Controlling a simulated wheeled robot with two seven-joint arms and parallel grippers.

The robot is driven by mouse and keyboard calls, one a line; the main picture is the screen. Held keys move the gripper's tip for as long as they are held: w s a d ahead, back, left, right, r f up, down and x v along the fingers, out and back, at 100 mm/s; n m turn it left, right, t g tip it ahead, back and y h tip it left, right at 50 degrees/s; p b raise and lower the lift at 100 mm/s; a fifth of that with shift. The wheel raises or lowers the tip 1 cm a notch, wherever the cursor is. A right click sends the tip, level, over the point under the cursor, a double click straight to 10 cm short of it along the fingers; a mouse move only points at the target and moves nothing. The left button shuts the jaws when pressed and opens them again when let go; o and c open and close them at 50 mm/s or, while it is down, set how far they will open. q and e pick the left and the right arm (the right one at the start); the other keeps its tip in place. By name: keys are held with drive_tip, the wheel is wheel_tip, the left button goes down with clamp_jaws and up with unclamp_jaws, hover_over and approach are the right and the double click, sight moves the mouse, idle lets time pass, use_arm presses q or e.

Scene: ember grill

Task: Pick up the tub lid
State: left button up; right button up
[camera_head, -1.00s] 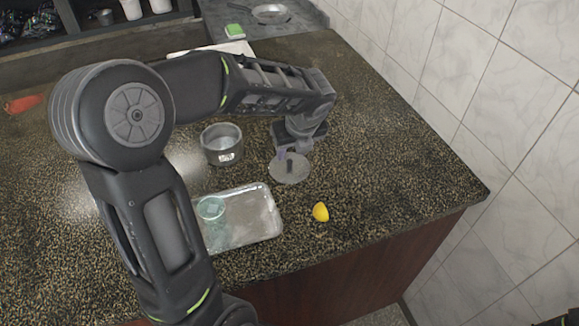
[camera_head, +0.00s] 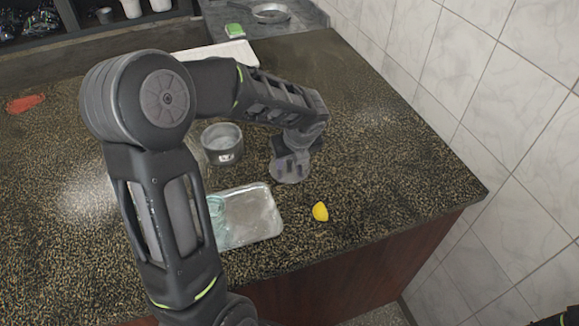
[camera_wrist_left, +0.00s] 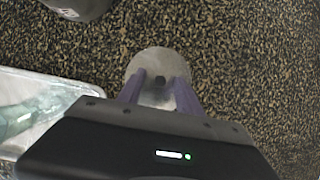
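The tub lid (camera_head: 287,178) is a round grey disc lying on the speckled counter, right of the metal pot. In the left wrist view the lid (camera_wrist_left: 150,60) shows a small dark knob near its middle. My left gripper (camera_head: 290,164) is directly over the lid, pointing down. In the left wrist view its two purple fingers (camera_wrist_left: 159,84) are apart, one on each side of the knob. I cannot tell whether they touch it. The front part of the lid is hidden by the gripper body in the wrist view.
A metal pot (camera_head: 222,156) stands left of the lid. A metal tray (camera_head: 262,228) with a translucent greenish cup (camera_head: 216,208) lies in front of it. A yellow lemon piece (camera_head: 320,211) is near the counter edge. The counter right of the lid is clear.

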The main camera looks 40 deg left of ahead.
sight(290, 162)
use_arm(q)
clamp_jaws()
idle(0.7)
wheel_tip(290, 162, up, 10)
idle(0.4)
idle(0.5)
